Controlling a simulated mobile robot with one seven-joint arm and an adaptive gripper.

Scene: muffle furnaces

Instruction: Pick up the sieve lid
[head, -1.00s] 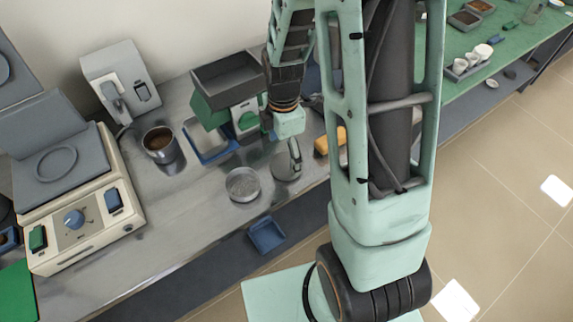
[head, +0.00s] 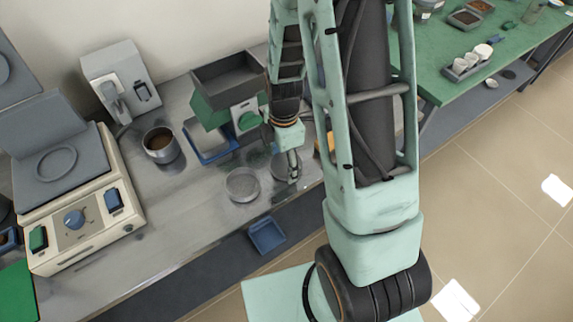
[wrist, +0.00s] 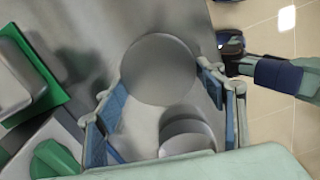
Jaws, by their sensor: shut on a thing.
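The sieve lid is a flat round grey disc (wrist: 158,68) between my fingertips in the wrist view. In the head view the lid (head: 281,166) shows at the bench's front right, partly hidden by my fingers. My gripper (wrist: 160,77) has a blue-padded finger on either side of the disc and is shut on it. In the head view my gripper (head: 293,165) points down at the lid. I cannot tell whether the lid is clear of the bench. A shallow round sieve (head: 242,185) stands just left of it; a round walled vessel (wrist: 187,138) shows below the lid in the wrist view.
A metal beaker with brown contents (head: 161,146), a blue-rimmed tray (head: 210,155) and a green-and-grey machine (head: 240,118) stand behind. A blue bin (head: 267,235) sits below the bench front. The bench's front middle is clear.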

